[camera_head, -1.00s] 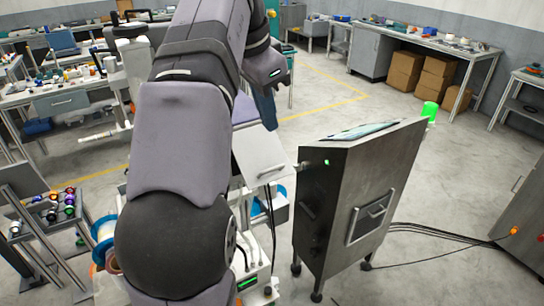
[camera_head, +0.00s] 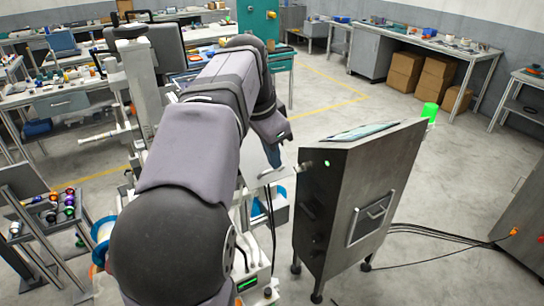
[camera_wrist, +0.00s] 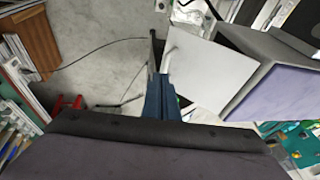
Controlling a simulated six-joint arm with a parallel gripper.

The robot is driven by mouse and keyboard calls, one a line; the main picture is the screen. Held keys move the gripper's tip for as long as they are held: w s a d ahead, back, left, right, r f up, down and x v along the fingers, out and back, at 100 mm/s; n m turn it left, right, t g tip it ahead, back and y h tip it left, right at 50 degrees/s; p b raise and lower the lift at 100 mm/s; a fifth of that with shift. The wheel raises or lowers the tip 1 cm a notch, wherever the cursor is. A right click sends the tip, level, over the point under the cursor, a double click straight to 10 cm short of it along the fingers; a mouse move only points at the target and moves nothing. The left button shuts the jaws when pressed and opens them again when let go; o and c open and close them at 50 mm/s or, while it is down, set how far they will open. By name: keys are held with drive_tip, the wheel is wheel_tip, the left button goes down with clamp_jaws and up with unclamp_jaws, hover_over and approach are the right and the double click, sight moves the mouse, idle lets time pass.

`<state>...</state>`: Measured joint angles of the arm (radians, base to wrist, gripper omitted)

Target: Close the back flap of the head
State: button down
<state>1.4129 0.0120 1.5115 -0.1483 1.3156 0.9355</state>
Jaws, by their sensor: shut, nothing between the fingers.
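The back flap (camera_wrist: 208,72) is a pale flat panel in the wrist view, standing out from the edge of a grey and purple box, which I take to be the head (camera_wrist: 278,92). In the camera_head view the flap (camera_head: 268,181) shows as a light panel beside my arm, and the head is mostly hidden behind my arm. My gripper (camera_wrist: 159,82) has blue fingers, shut and empty, at the left edge of the flap in the wrist view. In the camera_head view my gripper (camera_head: 273,158) points down just above the flap. I cannot tell whether they touch.
A tall metal cabinet (camera_head: 340,215) with a sloped top stands just right of the flap. A rack with small coloured reels (camera_head: 62,207) is at the left. Workbenches (camera_head: 410,40) and cardboard boxes (camera_head: 437,78) are farther back. Open floor lies behind the cabinet.

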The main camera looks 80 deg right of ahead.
drive_tip(key=shift+w+d+f, duration=0.15)
drive_tip(key=shift+w+f, duration=0.05)
drive_tip(key=shift+f, duration=0.35)
drive_tip(key=shift+f, duration=0.15)
